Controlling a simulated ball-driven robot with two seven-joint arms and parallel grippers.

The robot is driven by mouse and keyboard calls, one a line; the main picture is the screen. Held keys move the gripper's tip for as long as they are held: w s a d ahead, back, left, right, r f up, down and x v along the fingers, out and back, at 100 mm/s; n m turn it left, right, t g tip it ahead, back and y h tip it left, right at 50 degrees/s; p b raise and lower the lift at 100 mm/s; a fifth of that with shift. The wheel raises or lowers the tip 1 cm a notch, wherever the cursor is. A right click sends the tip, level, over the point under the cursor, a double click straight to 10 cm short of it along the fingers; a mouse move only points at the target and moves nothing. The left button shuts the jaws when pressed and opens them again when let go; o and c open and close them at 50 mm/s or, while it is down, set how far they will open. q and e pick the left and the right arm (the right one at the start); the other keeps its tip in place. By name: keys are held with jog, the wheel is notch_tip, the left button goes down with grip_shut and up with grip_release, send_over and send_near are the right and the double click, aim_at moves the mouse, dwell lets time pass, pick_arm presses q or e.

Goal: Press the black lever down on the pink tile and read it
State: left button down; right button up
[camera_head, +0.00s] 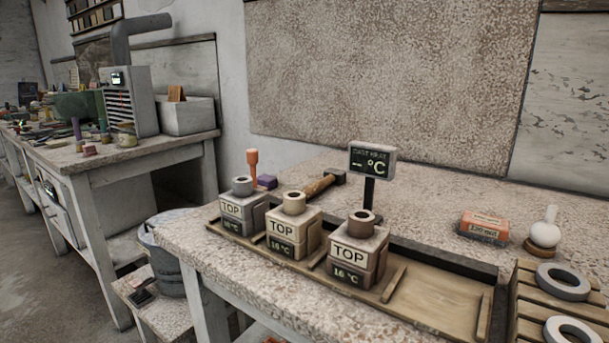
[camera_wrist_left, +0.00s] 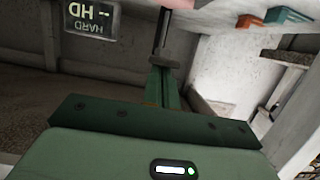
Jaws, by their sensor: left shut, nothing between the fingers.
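My left gripper (camera_wrist_left: 166,72) is shut and empty in the left wrist view, its green fingers together near the middle. A thin dark upright bar (camera_wrist_left: 161,32) rises just beyond the fingertips; it may be the black lever, and I cannot tell whether the fingers touch it. A pink surface (camera_wrist_left: 180,3) shows only at the top edge; I cannot tell if it is the pink tile. Neither gripper shows in the head view, where I make out no pink tile or black lever.
In the head view, several things stand on the speckled bench: three blocks marked TOP (camera_head: 355,255) in a wooden tray (camera_head: 435,300), a °C display (camera_head: 372,161), an orange box (camera_head: 483,226) and a slatted rack with grey rings (camera_head: 563,282). A bucket (camera_head: 170,250) stands left of the bench.

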pick_arm(q)
jog(key=shift+f+b, duration=0.75)
jog(key=shift+f, duration=0.6)
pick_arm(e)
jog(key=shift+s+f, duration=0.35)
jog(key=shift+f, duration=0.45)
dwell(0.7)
pick_arm(q)
jog(key=shift+r, duration=0.15)
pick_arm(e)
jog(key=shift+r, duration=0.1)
pick_arm(q)
notch_tip(320, 180, up, 7)
jog(key=p, duration=0.6)
jog(key=shift+r, duration=0.1)
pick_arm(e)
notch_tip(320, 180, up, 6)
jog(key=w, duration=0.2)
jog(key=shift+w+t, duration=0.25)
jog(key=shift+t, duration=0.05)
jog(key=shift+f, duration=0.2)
pick_arm(q)
jog(key=shift+f, duration=0.2)
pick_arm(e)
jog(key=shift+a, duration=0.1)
